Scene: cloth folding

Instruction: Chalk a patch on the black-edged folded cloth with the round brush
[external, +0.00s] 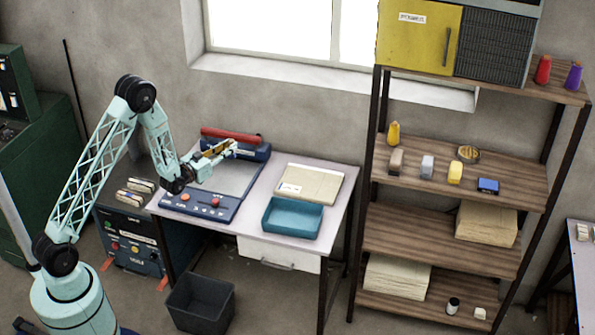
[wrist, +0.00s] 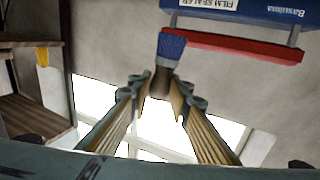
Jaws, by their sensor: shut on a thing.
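My gripper (wrist: 160,88) is shut on a brush (wrist: 170,47) with blue bristles, a grey ferrule and a brown handle. The bristles point away from the fingers; I cannot tell whether the head is round. In the external view my gripper (external: 228,147) hangs over the back of the blue film sealer (external: 198,205), near its red bar (external: 231,136). The brush is too small to make out there. A beige folded piece (external: 312,182) with a small white label lies on the table to the right. No black edge shows on it, so I cannot tell whether it is the cloth.
A teal tray (external: 292,218) sits at the table's front right. Shelves (external: 455,240) at right hold small coloured items and beige stacks (external: 487,222). A dark bin (external: 200,303) stands on the floor. A window (external: 295,30) is behind the table.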

